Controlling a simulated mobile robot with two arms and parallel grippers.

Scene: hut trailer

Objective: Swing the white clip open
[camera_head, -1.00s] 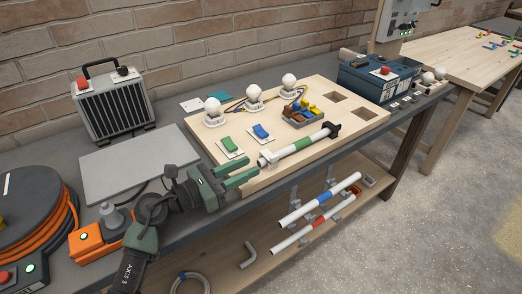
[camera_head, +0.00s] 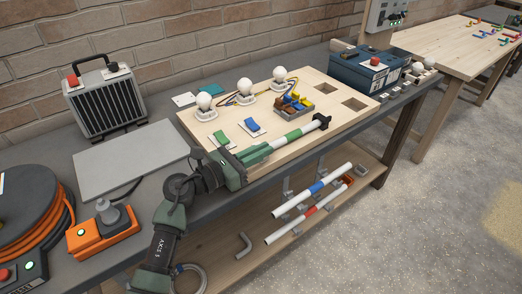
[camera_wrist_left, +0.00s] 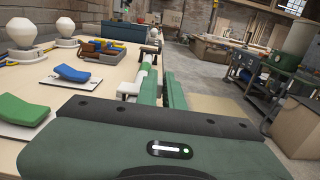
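A white tube with a green band (camera_head: 293,135) lies along the front edge of the wooden board. Its far end sits in a black holder (camera_head: 323,121). The white clip is at the tube's near end, mostly hidden behind my left gripper in the head view. In the left wrist view a white part there (camera_wrist_left: 127,88) shows just left of the fingers, but I cannot make out its shape. My left gripper (camera_head: 257,153) is alongside this end, its green fingers a narrow gap apart (camera_wrist_left: 164,92) with nothing seen between them. I cannot tell whether they touch the clip. My right gripper is out of view.
Green (camera_head: 221,139) and blue (camera_head: 252,125) rocker switches and white bulbs (camera_head: 245,86) stand on the board (camera_head: 328,75) behind the tube. Tubes with blue (camera_head: 316,187) and red bands hang below the bench edge. A grey plate (camera_head: 130,158) lies left.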

